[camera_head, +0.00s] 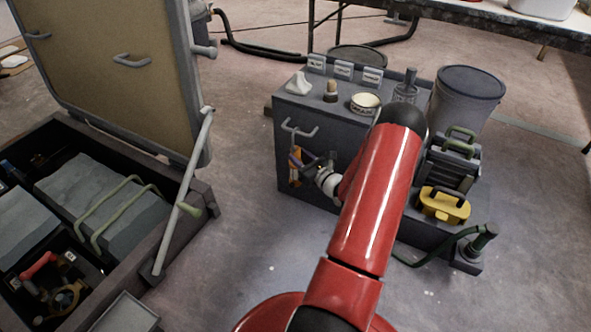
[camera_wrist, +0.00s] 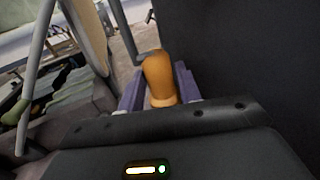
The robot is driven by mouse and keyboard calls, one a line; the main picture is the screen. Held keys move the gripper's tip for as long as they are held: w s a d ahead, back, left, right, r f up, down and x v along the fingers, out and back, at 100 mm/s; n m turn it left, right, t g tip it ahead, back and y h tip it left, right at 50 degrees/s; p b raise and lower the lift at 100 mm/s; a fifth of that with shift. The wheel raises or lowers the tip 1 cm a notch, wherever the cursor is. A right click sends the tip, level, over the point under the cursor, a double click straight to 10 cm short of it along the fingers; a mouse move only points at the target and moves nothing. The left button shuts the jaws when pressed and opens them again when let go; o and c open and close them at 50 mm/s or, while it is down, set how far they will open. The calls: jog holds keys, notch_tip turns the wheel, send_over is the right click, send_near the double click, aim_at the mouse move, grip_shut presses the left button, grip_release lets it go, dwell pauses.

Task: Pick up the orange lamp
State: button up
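The orange lamp (camera_wrist: 159,79) stands between the two purple fingers of my gripper (camera_wrist: 160,90) in the wrist view. It has a rounded top and a wider rim at its lower end. The fingers lie close on both sides of it, and whether they press on it cannot be told. In the head view the lamp (camera_head: 295,167) shows as a small upright orange shape beside the left part of the dark cabinet's front, partly covered by my gripper (camera_head: 299,160).
The dark cabinet (camera_head: 300,118) carries a tin, a brush and small boxes, with a bar handle (camera_head: 300,130) above my gripper. A yellow case (camera_head: 443,206) and a bin (camera_head: 466,97) stand right. An open locker (camera_head: 190,222) with raised lid stands left. Floor between is clear.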

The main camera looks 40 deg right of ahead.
jog(key=w, duration=0.4)
jog(key=shift+w+a+r, duration=0.1)
jog(key=shift+w, duration=0.15)
grip_shut()
